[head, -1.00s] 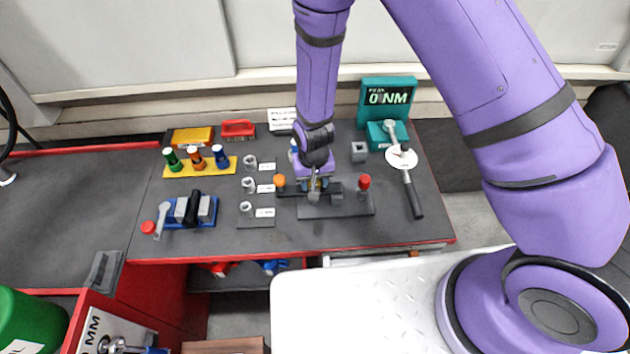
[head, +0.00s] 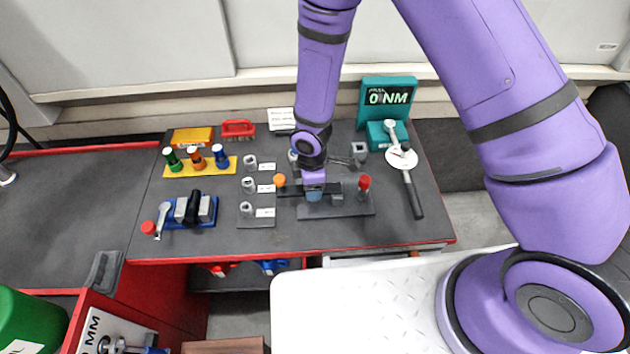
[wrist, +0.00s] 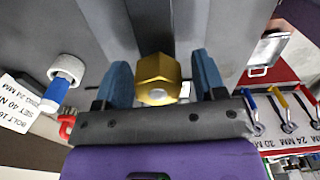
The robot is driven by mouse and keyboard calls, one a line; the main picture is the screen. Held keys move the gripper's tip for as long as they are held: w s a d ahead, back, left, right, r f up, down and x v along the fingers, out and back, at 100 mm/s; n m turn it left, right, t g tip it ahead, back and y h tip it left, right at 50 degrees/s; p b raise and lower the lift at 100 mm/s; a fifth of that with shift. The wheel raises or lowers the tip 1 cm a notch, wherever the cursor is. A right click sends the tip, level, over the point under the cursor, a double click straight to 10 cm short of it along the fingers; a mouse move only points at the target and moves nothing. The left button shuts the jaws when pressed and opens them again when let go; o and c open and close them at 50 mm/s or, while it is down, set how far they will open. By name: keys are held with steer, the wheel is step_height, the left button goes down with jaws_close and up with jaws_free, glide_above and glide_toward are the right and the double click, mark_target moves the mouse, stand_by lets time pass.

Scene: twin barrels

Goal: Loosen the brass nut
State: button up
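The brass nut (wrist: 158,80) is a gold hexagonal piece in the middle of the wrist view, with a small grey end showing at its centre. My gripper (wrist: 162,85) is open, with one blue finger on each side of the nut. In the head view my gripper (head: 314,194) is low over the dark fixture plate (head: 340,207) on the bench, and the nut is hidden there.
A red-topped post (head: 364,186) stands right of my gripper and an orange knob (head: 279,180) left. Sockets (head: 248,185) with labels lie further left. A torque wrench (head: 408,175) and a teal display (head: 387,97) reading 0 NM are at the right. The front bench strip is clear.

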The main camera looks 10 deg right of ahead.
steer(key=shift+r, duration=0.15)
steer(key=shift+r, duration=3.4)
steer(key=shift+w+r, duration=0.2)
steer(key=shift+r, duration=0.1)
steer(key=d+r+m+t, duration=0.1)
steer(key=d+r+m, duration=0.45)
steer(key=r, duration=0.75)
steer(key=d+r+m+t, duration=0.2)
steer(key=d+r+m, duration=0.1)
steer(key=d+r, duration=0.75)
steer(key=s+d+r+m+t, duration=0.1)
steer(key=s+d+r+m, duration=0.3)
steer(key=s+r, duration=0.4)
steer(key=s+d+r+m+t, duration=0.1)
steer(key=s+d+r+m, duration=0.4)
steer(key=s+r, duration=0.4)
steer(key=shift+s+d+r+m, duration=0.15)
steer(key=shift+s+d+m, duration=0.2)
steer(key=shift+s, duration=0.55)
